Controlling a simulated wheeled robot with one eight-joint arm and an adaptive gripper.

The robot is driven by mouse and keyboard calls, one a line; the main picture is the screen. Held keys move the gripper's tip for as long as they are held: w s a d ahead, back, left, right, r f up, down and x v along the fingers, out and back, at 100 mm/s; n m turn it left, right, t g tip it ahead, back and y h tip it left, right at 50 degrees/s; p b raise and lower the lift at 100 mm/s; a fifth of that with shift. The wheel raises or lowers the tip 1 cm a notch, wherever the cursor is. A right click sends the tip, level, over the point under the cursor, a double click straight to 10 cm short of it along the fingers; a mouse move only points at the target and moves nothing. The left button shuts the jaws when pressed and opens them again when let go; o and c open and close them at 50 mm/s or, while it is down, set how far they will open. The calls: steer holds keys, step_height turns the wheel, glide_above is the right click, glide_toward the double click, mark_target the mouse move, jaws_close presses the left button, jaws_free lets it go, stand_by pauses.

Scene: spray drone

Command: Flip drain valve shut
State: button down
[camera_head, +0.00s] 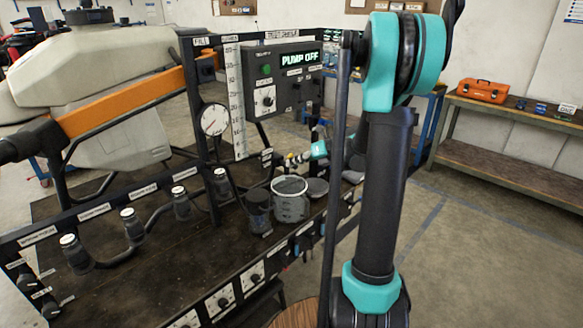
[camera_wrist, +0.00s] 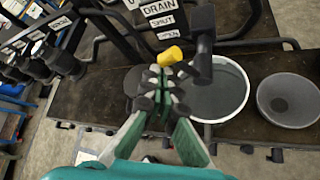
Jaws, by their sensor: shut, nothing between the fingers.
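The drain valve's yellow handle (camera_wrist: 170,56) shows in the wrist view, sticking out to the left of a dark drain spout (camera_wrist: 202,42). The DRAIN, SHUT and OPEN labels (camera_wrist: 162,20) are just above it. My gripper (camera_wrist: 156,80) is shut and empty, its fingertips just below the handle; I cannot tell whether they touch it. In the head view my gripper (camera_head: 303,157) is small, above the bench edge and partly lost among dark parts. A clear, white-rimmed bucket (camera_head: 291,208) stands below the spout; it also shows in the wrist view (camera_wrist: 246,92).
A grey bowl (camera_head: 316,187) sits beside the bucket, and a dark cup (camera_head: 258,213) stands left of it. The control box (camera_head: 284,78) reads PUMP OFF. A gauge (camera_head: 215,120) is on the frame post. Nozzles line the boom at left.

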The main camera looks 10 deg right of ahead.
steer(key=shift+w+d+r, duration=0.6)
steer(key=shift+d, duration=0.35)
stand_by(0.4)
